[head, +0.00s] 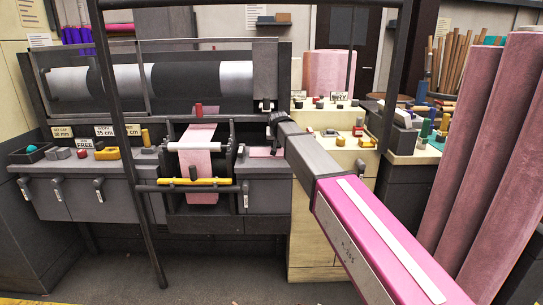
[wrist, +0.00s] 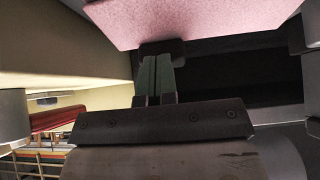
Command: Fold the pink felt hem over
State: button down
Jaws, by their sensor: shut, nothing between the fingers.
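A pink felt strip (head: 198,160) hangs down over the dark roller frame in the middle of the head view, passing behind a yellow bar. A small flat pink piece (head: 266,152) lies on the bench right of that frame, beside my arm's far end. In the wrist view a pink felt sheet (wrist: 200,18) spans the top, with a straight lower edge. My gripper (wrist: 162,56) is shut and empty, its green fingers side by side, tips near that edge. I cannot tell whether they touch it. The fingers are not clear in the head view.
A yellow bar (head: 194,182) crosses the frame's front. A dark upright post (head: 131,150) stands left of it. Tall pink felt rolls (head: 483,150) stand at the right. Small tools and labels crowd the bench. The floor (head: 200,270) in front is clear.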

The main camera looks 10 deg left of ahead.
jog(key=shift+s, duration=0.15)
jog(key=shift+s+d+r, duration=0.2)
jog(key=shift+s+r, duration=0.2)
jog(key=shift+s, duration=0.25)
jog(key=shift+s+d+r, duration=0.15)
jog(key=shift+s+r, duration=0.25)
jog(key=shift+s, duration=0.3)
jog(key=shift+s+d+r, duration=0.2)
jog(key=shift+s+r, duration=0.2)
jog(key=shift+s, duration=0.25)
